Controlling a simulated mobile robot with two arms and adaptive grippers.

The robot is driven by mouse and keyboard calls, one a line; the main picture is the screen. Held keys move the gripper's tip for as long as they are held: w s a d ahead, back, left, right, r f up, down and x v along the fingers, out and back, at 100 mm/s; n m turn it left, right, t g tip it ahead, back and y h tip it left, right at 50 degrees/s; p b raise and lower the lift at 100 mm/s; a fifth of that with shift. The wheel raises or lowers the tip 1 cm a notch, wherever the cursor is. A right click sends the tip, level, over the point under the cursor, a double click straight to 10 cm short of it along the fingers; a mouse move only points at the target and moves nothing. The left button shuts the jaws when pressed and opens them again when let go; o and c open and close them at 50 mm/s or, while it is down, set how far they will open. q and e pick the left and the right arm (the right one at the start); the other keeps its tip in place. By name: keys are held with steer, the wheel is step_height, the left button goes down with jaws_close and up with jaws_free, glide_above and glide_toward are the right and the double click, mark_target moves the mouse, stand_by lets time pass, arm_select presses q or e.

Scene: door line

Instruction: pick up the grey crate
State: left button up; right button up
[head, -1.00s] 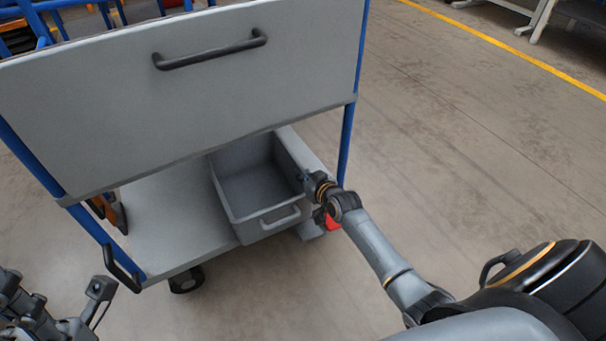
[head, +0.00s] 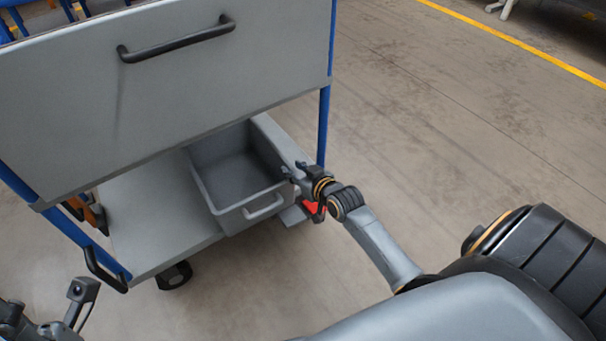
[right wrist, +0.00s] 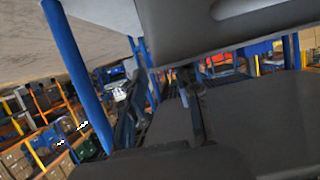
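The grey crate (head: 205,188), an open box with a handle on its front wall, sits on the lower shelf of a grey cart (head: 160,215). It looks empty. My right gripper (head: 294,171) is at the crate's front right corner, close to the rim; I cannot tell whether it touches. In the right wrist view, its two fingers (right wrist: 158,112) stand apart, and a grey wall with a slot, apparently the crate (right wrist: 180,35), fills the top. My left arm's end (head: 82,292) shows only partly at the lower left, away from the crate; its fingers are unclear.
The cart's upper grey panel (head: 90,95) with a black handle hangs over the crate's back. A blue post (head: 323,125) stands just behind my right gripper. A red part (head: 312,209) shows below the gripper. The floor to the right is open.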

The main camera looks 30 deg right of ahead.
steer(key=shift+v, duration=2.25)
